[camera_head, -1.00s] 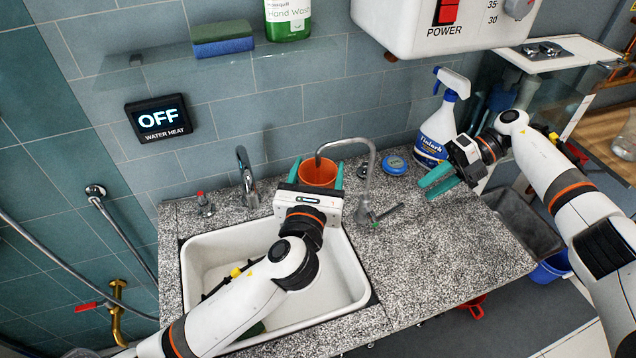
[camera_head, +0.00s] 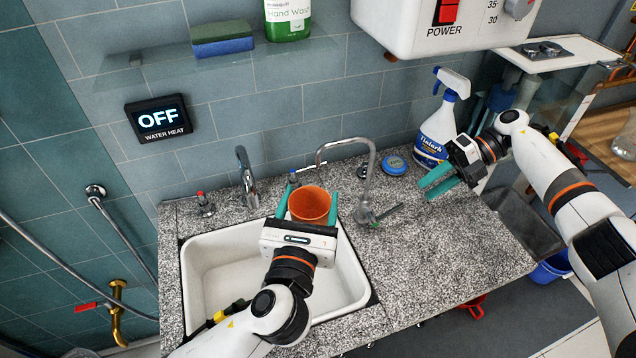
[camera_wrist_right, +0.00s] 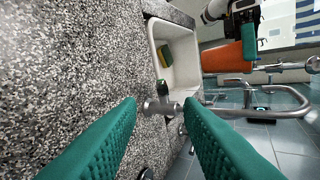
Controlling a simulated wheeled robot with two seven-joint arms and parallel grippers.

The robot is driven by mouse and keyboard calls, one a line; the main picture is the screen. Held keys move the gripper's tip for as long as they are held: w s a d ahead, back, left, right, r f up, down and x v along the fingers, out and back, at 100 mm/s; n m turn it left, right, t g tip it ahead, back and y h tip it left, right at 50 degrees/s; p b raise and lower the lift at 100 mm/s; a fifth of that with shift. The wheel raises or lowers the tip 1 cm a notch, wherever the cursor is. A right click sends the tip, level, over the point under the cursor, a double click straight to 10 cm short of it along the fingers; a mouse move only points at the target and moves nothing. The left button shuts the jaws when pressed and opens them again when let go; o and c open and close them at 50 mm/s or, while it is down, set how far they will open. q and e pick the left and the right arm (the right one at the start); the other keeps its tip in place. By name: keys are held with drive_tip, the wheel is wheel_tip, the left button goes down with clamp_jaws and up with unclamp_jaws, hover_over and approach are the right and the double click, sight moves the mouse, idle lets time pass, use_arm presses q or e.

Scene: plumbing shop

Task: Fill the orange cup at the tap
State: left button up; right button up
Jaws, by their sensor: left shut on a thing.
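The orange cup (camera_head: 310,205) is held upright between the teal fingers of my left gripper (camera_head: 309,200), over the back right part of the white sink (camera_head: 200,275). The curved metal tap (camera_head: 372,165) stands on the counter right of the cup; its spout end shows just above and behind the cup rim. Its lever (camera_head: 388,214) points right. No water shows. In the right wrist view the cup (camera_wrist_right: 222,58) is at the upper right, and the tap's lever base (camera_wrist_right: 160,106) lies between my right fingers. My right gripper (camera_head: 440,184) is open and empty above the counter.
A second tap (camera_head: 246,178) and a red-topped valve (camera_head: 204,205) stand at the sink's back left. A spray bottle (camera_head: 437,130) and a blue tin (camera_head: 395,165) stand behind my right gripper. The water heat display (camera_head: 160,117) reads OFF. The front right counter (camera_head: 440,255) is clear.

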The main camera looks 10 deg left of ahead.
drive_tip(key=c, duration=0.6)
drive_tip(key=shift+a, duration=0.1)
clamp_jaws()
drive_tip(key=a+r+m+t+y, duration=0.3)
drive_tip(key=a+m+t+y, duration=0.6)
drive_tip(key=m, duration=0.7)
drive_tip(key=s+d+f+n+t+h, duration=0.2)
drive_tip(key=s+n+t+h, duration=0.2)
drive_tip(key=n, duration=0.4)
drive_tip(key=s+d+f+n+t+h, duration=0.2)
drive_tip(key=s+f+n+t+h, duration=0.1)
drive_tip(key=n, duration=0.6)
drive_tip(key=s+d+f+n+t+h, duration=0.3)
drive_tip(key=s+n+t+h, duration=0.2)
drive_tip(key=n, duration=0.3)
drive_tip(key=shift+s+f+n+h, duration=0.1)
drive_tip(key=shift+s+n+h, duration=0.2)
drive_tip(key=shift+s+h, duration=0.5)
drive_tip(key=shift+s+a+f+m, duration=0.15)
drive_tip(key=shift+s+m, duration=0.15)
drive_tip(key=shift+m, duration=0.1)
drive_tip(key=shift+w+a+f+g, duration=0.1)
drive_tip(key=shift+a+g, duration=0.05)
drive_tip(key=shift+g, duration=0.15)
drive_tip(key=x, duration=0.9)
drive_tip(key=shift+w+a, duration=0.1)
drive_tip(key=shift+w, duration=0.1)
